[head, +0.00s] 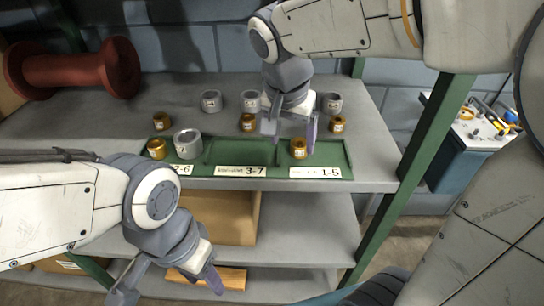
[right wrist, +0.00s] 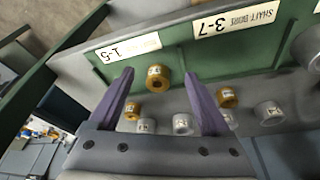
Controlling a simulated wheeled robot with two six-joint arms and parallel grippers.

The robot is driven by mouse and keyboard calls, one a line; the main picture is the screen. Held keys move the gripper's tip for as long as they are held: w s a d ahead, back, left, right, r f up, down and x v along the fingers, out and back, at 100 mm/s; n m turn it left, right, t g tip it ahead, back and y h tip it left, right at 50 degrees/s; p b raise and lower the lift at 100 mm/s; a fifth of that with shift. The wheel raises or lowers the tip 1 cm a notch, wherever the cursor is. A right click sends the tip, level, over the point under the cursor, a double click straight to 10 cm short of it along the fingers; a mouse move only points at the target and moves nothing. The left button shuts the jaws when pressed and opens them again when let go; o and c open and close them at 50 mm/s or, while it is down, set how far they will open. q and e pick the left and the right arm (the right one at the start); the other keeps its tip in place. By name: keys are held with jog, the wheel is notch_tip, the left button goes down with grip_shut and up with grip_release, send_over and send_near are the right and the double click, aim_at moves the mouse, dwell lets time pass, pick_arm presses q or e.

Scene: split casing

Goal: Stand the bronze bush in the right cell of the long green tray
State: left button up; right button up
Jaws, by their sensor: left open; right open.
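The long green tray (head: 343,160) lies along the shelf's front edge. A bronze bush (head: 299,147) stands upright in its right cell, behind the 1-5 label. The bush also shows in the right wrist view (right wrist: 158,78), between the two fingertips in the picture, with no finger seen touching it. My right gripper (head: 291,134) is open and empty, just above and behind that bush. The left cell holds another bronze bush (head: 157,149) and a larger silver bush (head: 187,144). The middle cell, labelled 3-7, is empty. My left gripper (head: 168,287) is open and empty, low in front of the shelf.
Behind the tray stand small bronze bushes (head: 161,121) and several silver bushes (head: 211,101). A large red spool (head: 66,72) lies at the back left. A green shelf post (head: 420,150) rises on the right. A cardboard box (head: 225,215) sits on the shelf below.

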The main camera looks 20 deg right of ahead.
jog(key=s+a+f+n+g+y, duration=0.1)
jog(key=s+a+f+n, duration=0.4)
jog(key=s+n, duration=0.2)
jog(key=s+a+f+n+g+y, duration=0.1)
jog(key=s+a+f+n+y, duration=0.1)
jog(key=s+a+f+n, duration=0.3)
jog(key=s+f+n, duration=0.1)
jog(key=s+n, duration=0.2)
jog(key=s, duration=0.4)
jog(key=shift+a+f+g+b, duration=0.15)
jog(key=shift+a+g+b, duration=0.15)
jog(key=shift+b, duration=0.05)
